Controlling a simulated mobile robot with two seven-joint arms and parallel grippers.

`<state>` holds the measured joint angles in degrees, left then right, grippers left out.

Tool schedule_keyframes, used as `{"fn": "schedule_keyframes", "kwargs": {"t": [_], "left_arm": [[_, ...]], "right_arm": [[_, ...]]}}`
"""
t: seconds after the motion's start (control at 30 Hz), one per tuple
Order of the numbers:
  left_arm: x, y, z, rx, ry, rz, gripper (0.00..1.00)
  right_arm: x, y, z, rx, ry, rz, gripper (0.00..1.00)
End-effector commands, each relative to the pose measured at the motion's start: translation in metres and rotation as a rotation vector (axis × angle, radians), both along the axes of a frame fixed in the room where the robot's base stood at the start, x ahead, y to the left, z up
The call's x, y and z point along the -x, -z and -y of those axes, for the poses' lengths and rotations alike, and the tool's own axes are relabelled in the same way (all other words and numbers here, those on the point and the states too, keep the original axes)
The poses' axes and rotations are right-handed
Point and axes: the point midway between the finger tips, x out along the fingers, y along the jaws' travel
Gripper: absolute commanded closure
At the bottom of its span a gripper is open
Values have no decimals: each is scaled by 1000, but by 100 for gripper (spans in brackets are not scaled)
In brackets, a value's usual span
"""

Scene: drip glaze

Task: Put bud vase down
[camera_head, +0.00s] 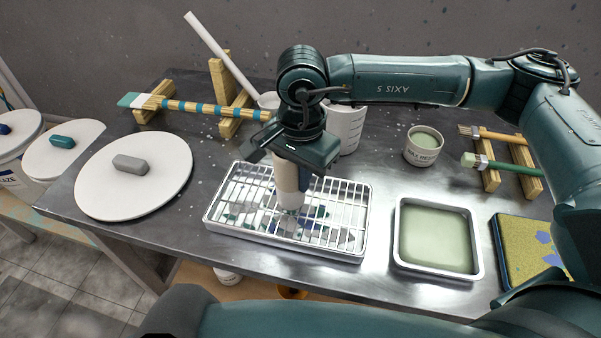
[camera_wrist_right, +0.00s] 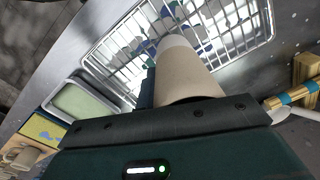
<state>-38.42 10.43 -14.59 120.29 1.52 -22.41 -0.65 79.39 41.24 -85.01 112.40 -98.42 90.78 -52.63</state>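The bud vase (camera_head: 287,176) is a slim, beige piece with a paler lower end. My right gripper (camera_head: 303,160) is shut on it and holds it upright over the middle of the wire rack (camera_head: 340,215) on its metal tray. In the right wrist view the vase (camera_wrist_right: 185,75) reaches away from the gripper toward the rack (camera_wrist_right: 245,35). I cannot tell whether its lower end touches the wires. Part of the vase is hidden by the gripper. My left gripper is not in view.
A tray of pale green glaze (camera_head: 398,240) stands right of the rack, with a small glaze cup (camera_head: 424,148) behind it. A white round lid (camera_head: 95,185) lies left.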

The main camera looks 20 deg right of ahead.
Motion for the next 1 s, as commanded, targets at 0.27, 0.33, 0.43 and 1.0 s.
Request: {"fn": "schedule_keyframes", "kwargs": {"t": [0.27, 0.33, 0.43, 1.0], "left_arm": [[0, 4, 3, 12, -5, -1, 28], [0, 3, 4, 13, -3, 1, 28], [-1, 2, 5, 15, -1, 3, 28], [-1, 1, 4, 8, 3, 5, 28]], "right_arm": [[0, 3, 0, 0, 0, 0, 91], [0, 3, 0, 0, 0, 0, 86], [0, 3, 0, 0, 0, 0, 78], [-1, -31, 0, -1, 0, 5, 74]]}}
